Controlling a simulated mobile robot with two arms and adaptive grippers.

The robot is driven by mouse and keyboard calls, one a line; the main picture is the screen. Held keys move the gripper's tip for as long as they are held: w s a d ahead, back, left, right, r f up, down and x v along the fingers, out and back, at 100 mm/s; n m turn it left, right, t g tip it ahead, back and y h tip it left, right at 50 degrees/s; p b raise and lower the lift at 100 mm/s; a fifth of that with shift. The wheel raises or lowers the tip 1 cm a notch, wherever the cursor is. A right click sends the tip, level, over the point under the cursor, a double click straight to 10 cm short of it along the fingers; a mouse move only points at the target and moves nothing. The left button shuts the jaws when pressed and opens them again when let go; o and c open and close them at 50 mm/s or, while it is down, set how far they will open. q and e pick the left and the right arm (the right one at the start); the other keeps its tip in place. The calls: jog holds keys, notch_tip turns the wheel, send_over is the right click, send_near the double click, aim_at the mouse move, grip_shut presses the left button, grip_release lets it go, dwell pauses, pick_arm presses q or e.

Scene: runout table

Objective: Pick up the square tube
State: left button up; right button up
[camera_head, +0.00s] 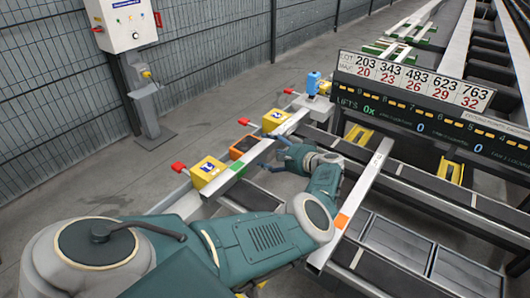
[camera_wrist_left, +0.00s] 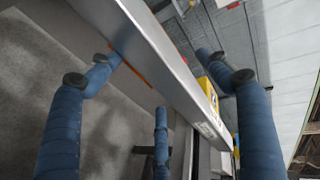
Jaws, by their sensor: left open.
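A long pale square tube (camera_head: 255,152) with a green patch lies slanting along the stop blocks in the head view. A second tube (camera_head: 370,178), with an orange patch, lies to its right. My left gripper (camera_head: 265,152) is at the near right side of the first tube, its fingers toward it. In the left wrist view a grey tube (camera_wrist_left: 165,65) runs diagonally between the spread blue fingers of my left gripper (camera_wrist_left: 160,75); the fingers are open, and I cannot tell whether any touches it. My right gripper is not in view.
Yellow stop blocks (camera_head: 208,171) with red knobs and an orange block (camera_head: 243,147) line the left side. A display board (camera_head: 415,95) stands over the rollers at right. A control box (camera_head: 122,22) stands by the mesh fence (camera_head: 215,50). The floor at left is clear.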

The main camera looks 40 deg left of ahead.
pick_arm(q)
jog(key=shift+x, duration=0.8)
jog(key=shift+d, duration=0.15)
jog(key=shift+c, duration=0.3)
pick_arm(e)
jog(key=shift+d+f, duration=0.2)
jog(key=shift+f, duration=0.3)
